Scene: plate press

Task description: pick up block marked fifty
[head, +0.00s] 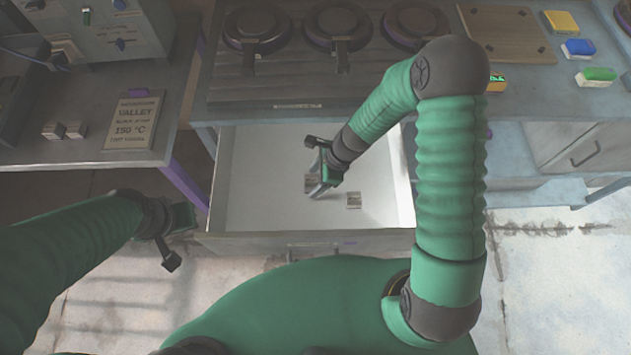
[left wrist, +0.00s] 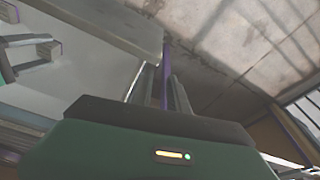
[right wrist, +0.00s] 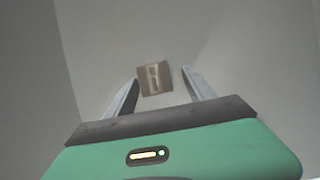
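A small pale block (head: 312,183) lies in the open white drawer (head: 260,190), at the fingertips of my right gripper (head: 320,191). In the right wrist view a block (right wrist: 155,78) with a dark mark too blurred to read lies just ahead of and between the spread fingers of that gripper (right wrist: 160,88). The gripper is open and empty, pointing down into the drawer. A second small block (head: 353,200) lies to its right on the drawer floor; its marking is unreadable. My left gripper (head: 197,206) is beside the drawer's left side, with its fingers (left wrist: 160,82) apart and nothing between them.
The drawer front (head: 310,241) and side walls surround the blocks. Above it is a counter with several round dark presses (head: 338,25). A sign (head: 132,121) and small blocks (head: 65,130) are on the left bench. A yellow block (head: 560,22) and sponges (head: 578,48) lie at right.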

